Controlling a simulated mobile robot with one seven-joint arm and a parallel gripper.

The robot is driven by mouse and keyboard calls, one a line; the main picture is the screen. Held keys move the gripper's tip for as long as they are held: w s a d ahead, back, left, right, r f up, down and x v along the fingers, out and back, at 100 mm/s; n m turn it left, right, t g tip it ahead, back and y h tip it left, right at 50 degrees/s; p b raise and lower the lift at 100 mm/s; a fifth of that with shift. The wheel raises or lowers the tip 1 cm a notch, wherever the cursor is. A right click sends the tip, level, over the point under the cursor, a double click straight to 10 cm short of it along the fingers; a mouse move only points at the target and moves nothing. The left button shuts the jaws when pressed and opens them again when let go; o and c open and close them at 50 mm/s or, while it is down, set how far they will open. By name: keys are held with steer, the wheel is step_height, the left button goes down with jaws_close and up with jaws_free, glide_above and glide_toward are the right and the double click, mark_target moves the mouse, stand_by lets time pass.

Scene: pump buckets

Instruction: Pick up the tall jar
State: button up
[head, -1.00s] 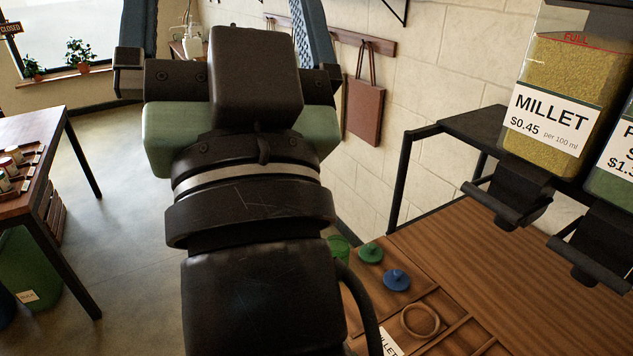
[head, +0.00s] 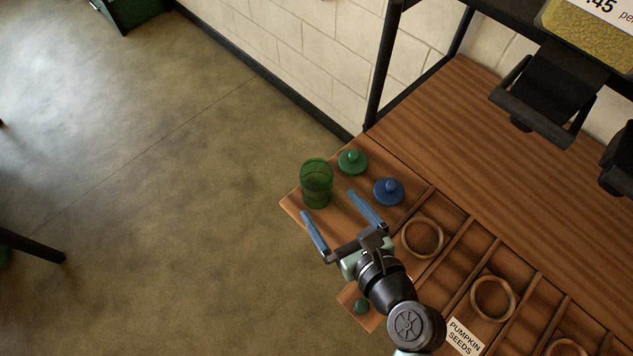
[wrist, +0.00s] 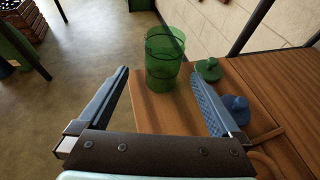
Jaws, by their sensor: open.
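A green see-through jar (head: 316,184) stands upright and open-topped at the left end of the wooden counter. It also shows in the wrist view (wrist: 164,62), beyond and between the fingers. My gripper (head: 333,213) is open and empty, its two blue fingers pointing toward the jar. The fingertips are short of the jar, and nothing lies between them. A green knobbed lid (head: 352,162) and a blue knobbed lid (head: 389,191) lie on the counter to the right of the jar.
The wooden counter (head: 490,150) has a divided tray with wooden rings (head: 422,237) at the front. Black dispenser brackets (head: 550,95) overhang it at upper right. The jar is near the counter's left edge, with open floor (head: 170,200) beyond.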

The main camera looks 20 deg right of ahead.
mark_target(311, 172)
steer(key=x, duration=0.6)
steer(key=shift+w, duration=0.35)
steer(key=shift+d+x, duration=0.15)
steer(key=shift+x, duration=1.2)
steer(key=shift+d+x, duration=0.1)
steer(key=shift+x, duration=1.25)
steer(key=shift+w+r, duration=0.1)
steer(key=shift+r, duration=0.1)
steer(key=shift+c, duration=0.2)
steer(key=c, duration=1.5)
